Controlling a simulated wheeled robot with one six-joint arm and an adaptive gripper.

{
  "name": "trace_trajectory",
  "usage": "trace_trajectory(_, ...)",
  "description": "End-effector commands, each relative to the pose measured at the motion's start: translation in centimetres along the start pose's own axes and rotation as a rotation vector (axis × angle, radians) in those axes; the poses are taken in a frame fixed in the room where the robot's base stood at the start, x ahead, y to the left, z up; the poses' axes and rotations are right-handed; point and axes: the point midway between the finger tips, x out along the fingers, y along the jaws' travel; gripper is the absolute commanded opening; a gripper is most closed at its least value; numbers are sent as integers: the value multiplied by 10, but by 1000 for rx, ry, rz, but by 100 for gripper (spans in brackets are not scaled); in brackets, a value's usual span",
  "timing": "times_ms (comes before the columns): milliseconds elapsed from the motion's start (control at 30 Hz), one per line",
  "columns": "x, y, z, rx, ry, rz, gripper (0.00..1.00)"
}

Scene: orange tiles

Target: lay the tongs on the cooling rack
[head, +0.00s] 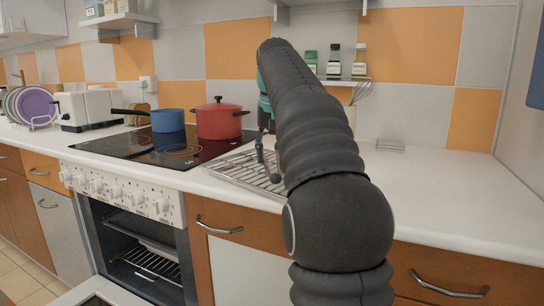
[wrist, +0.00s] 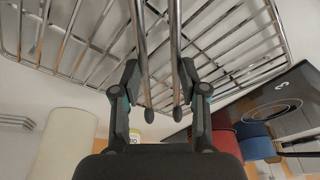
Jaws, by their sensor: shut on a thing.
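The cooling rack (head: 236,171) is a silver wire grid on the white counter, right of the cooktop. It fills the top of the wrist view (wrist: 75,38). My gripper (wrist: 160,78) is shut on the tongs (wrist: 142,45), with a finger on each outer side. The tongs are two slim metal arms with dark rounded ends, lying across the rack in the wrist view. My gripper also shows over the rack in the head view (head: 266,150), partly hidden by my arm. Most of the tongs are hidden there. I cannot tell whether the tongs touch the rack.
A red pot (head: 219,121) and a blue pan (head: 168,120) stand on the black cooktop (head: 150,150) left of the rack. The oven below is open. Spice jars stand on a wall shelf (head: 345,78) behind. The counter (head: 450,205) to the right is mostly clear.

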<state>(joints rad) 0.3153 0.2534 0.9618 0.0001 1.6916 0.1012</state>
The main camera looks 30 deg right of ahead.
Motion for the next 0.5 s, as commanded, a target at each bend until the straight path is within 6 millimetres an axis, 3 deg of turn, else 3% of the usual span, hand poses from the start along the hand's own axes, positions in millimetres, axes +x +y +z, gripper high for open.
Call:
trace_trajectory(400, 6, 0, 2, 0, 0, 0, 5)
trace_trajectory(433, 7, 0, 2, 0, 0, 0, 45)
trace_trajectory(500, 6, 0, 2, 0, 0, 0, 63)
